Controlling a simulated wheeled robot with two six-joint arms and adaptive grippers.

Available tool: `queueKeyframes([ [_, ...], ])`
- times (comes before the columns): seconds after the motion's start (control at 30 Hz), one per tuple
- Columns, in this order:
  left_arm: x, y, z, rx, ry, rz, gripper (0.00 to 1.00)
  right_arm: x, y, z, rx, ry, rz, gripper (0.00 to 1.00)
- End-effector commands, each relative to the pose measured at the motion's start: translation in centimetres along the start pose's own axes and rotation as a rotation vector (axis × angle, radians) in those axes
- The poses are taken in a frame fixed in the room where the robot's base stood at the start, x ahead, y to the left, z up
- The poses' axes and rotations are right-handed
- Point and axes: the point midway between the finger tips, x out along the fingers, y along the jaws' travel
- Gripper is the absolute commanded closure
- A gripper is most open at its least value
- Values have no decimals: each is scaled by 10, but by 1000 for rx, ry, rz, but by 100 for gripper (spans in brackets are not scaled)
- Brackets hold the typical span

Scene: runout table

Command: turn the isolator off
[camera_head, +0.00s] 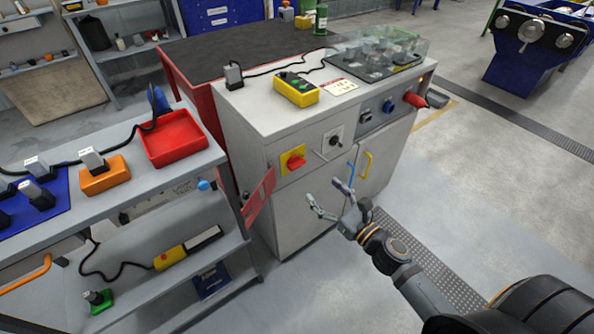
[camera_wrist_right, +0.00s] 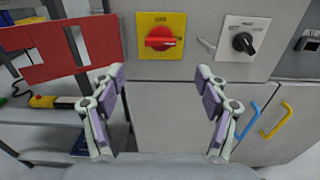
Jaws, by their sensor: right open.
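The isolator is a red rotary handle (camera_head: 295,162) on a yellow square plate (camera_head: 287,168) on the front of the grey cabinet. In the right wrist view the red handle (camera_wrist_right: 163,39) lies roughly level, at the top middle on its yellow plate (camera_wrist_right: 148,52). My right gripper (camera_head: 328,196) is in front of the cabinet, below and right of the isolator. In the right wrist view my right gripper (camera_wrist_right: 160,80) is open and empty, its fingers spread apart below the handle and not touching it. My left gripper does not show.
A black selector knob (camera_wrist_right: 242,42) on a pale plate is right of the isolator. A red hanging panel (camera_wrist_right: 75,50) is to its left. Blue (camera_head: 351,174) and yellow (camera_head: 366,164) handles are on the cabinet doors. A shelf unit (camera_head: 190,165) stands left; the floor at right is open.

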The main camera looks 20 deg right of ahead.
Motion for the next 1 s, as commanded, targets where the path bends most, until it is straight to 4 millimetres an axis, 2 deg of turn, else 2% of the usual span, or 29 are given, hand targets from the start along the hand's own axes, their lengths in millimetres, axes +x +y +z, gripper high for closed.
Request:
queueKeyframes([
  [0.17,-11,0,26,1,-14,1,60,17,-2,8,-2,-5,-7,25],
  [0.23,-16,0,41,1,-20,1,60,28,0,9,1,-3,-4,25],
  [0.33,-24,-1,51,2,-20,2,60,53,-1,8,1,-4,-5,25],
  [0.5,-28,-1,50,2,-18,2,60,85,-1,2,-2,-1,-3,25],
  [0.6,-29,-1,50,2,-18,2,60,97,-1,2,-4,-1,-2,25],
  [0.73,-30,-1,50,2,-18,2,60,104,0,0,-4,0,-1,25],
  [0.97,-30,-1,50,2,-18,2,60,104,-1,0,-5,1,-1,25],
  [1.0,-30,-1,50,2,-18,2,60,104,-1,0,-5,1,-1,29],
])
